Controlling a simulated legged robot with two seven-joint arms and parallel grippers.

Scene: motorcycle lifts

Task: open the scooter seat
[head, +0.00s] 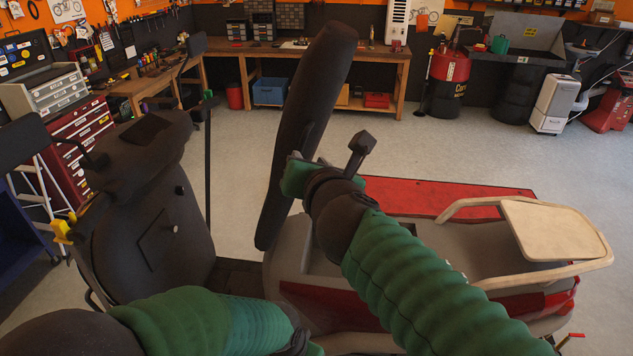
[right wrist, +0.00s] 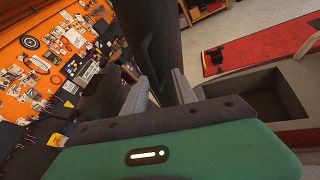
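The scooter's long dark seat (head: 312,110) stands raised, nearly upright with a slight lean, above the pale scooter body (head: 425,245). In the right wrist view the seat (right wrist: 150,30) rises just beyond my fingers, and the open storage well (right wrist: 265,92) shows at right. My right gripper (head: 292,160) is at the seat's underside, around its lower half. In the wrist view its two fingers (right wrist: 160,88) are apart, with dark seat behind them; I cannot tell whether they touch it. My left arm crosses the bottom left; its gripper's fingers are hidden.
The scooter's dark front shield (head: 150,235) stands at left and a tan rear rack (head: 550,230) at right. A red platform (head: 440,195) lies behind the scooter. Workbenches (head: 255,55) and a red drum (head: 448,75) line the back wall. Open floor lies between.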

